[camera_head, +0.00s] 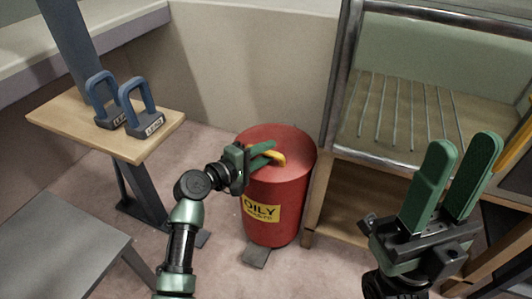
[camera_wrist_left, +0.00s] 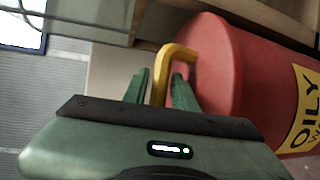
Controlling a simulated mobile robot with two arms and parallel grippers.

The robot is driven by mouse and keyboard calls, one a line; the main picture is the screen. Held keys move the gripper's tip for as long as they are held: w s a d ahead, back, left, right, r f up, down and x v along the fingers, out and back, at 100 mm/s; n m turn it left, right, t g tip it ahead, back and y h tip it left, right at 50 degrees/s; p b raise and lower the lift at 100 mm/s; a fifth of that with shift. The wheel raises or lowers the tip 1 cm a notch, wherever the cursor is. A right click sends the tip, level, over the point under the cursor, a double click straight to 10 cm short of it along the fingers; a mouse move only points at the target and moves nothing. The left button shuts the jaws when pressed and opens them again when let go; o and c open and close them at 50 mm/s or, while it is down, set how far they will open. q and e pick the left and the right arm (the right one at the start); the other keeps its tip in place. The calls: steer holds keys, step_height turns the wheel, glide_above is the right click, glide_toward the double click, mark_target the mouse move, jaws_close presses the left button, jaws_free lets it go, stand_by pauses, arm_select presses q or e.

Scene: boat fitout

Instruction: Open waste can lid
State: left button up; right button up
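The red waste can (camera_head: 277,205) stands on the floor in the middle of the head view, with a yellow "OILY" label (camera_head: 261,211) on its front. Its red lid (camera_head: 285,139) looks closed. A bent yellow handle (camera_head: 276,157) is at the lid. My left gripper (camera_head: 262,155) is at the handle. In the left wrist view the yellow handle (camera_wrist_left: 160,78) lies between the two green fingers, with small gaps visible beside it, so the fingers look open around it. My right gripper (camera_head: 456,178) is open and empty at the right, its fingers pointing up.
A wooden shelf (camera_head: 100,122) with two blue-handled lead weights (camera_head: 144,122) is at the left. A grey table (camera_head: 60,245) is at the lower left. A metal-framed rack (camera_head: 400,115) stands close to the can's right. A dark pedal (camera_head: 257,257) is at the can's base.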

arm_select(q)
jaws_close()
steer(key=shift+f, duration=0.1)
stand_by(1.2)
